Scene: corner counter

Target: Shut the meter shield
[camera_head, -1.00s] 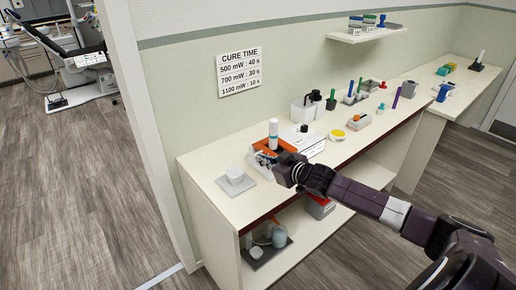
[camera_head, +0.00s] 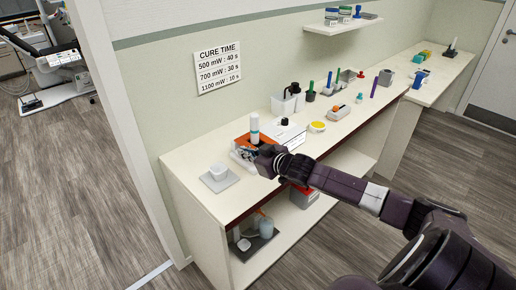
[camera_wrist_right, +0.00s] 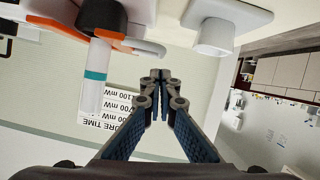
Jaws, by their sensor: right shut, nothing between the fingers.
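An orange-edged unit (camera_head: 242,141), which appears to carry the meter shield, stands near the left end of the counter. A white cylinder with a teal band (camera_head: 255,128) stands upright at it. My right gripper (camera_head: 262,160) is beside the unit's front and partly hides it. In the right wrist view, which is upside down, orange parts (camera_wrist_right: 122,43) and the banded cylinder (camera_wrist_right: 94,78) are left of my shut, empty fingers (camera_wrist_right: 158,76). The fingertips appear apart from the orange parts. I cannot tell the shield's angle. My left gripper is not in view.
A white cup on a square plate (camera_head: 219,172) is left of the unit and also shows in the wrist view (camera_wrist_right: 214,36). A white container (camera_head: 287,101), a yellow disc (camera_head: 317,127) and several small items stand further right.

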